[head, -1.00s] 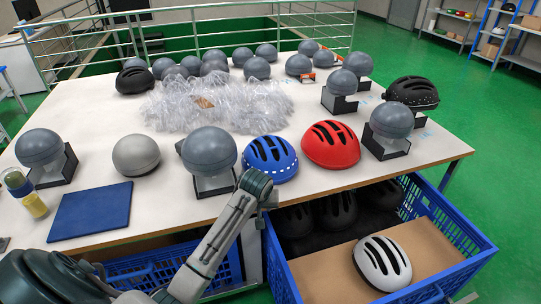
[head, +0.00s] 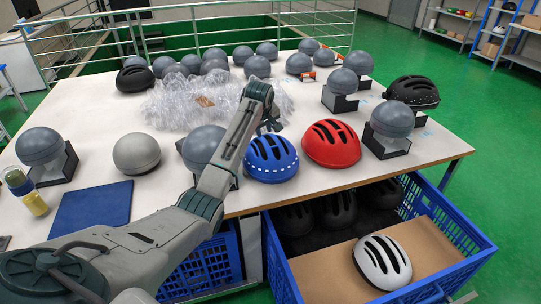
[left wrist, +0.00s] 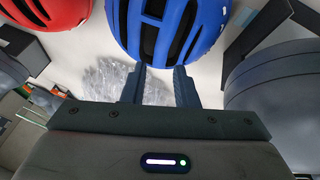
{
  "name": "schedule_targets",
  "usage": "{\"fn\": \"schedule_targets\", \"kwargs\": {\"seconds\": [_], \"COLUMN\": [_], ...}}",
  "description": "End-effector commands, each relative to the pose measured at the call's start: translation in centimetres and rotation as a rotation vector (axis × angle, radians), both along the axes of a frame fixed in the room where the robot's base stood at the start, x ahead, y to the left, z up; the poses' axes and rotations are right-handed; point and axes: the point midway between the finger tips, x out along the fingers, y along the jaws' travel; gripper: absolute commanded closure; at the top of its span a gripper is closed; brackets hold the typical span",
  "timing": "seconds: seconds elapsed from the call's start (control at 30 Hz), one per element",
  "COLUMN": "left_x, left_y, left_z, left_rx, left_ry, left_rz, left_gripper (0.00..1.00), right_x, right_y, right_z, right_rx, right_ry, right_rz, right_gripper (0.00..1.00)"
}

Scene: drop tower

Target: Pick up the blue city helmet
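The blue city helmet (head: 270,158) with black vents and a row of white marks stands on the white table near its front edge. It also shows at the top of the left wrist view (left wrist: 165,28). My left gripper (head: 269,126) is above and just behind the helmet's far side in the head view. In the left wrist view my left gripper (left wrist: 160,84) has its two fingers apart with nothing between them, and the fingertips are close to the helmet's edge. I cannot tell whether they touch it. My right gripper is not in view.
A red helmet (head: 331,144) stands close right of the blue one. A grey dome on a stand (head: 202,148) is close to its left, partly behind my arm. Crumpled clear wrap (head: 185,108) lies behind. A blue crate (head: 450,225) with helmets sits below the table edge.

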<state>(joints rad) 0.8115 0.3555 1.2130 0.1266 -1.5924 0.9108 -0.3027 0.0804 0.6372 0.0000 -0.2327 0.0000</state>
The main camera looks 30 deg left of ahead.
Motion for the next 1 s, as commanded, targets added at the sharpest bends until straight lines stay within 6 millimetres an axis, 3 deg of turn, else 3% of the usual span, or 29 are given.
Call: {"fn": "schedule_targets", "kwargs": {"seconds": [0.2, 1.0], "left_x": [1.4, 4.2], "left_y": [0.7, 3.0], "left_z": [-2.9, -8.1], "left_rx": [-0.001, 0.001], "left_ry": [0.002, 0.001], "left_rz": [-0.001, -0.003], "left_gripper": [0.73, 0.73], "right_x": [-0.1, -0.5], "right_y": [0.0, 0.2], "right_z": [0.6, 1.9], "right_rx": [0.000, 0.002], "right_ry": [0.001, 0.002], "right_rz": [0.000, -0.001], "right_gripper": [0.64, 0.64]}}
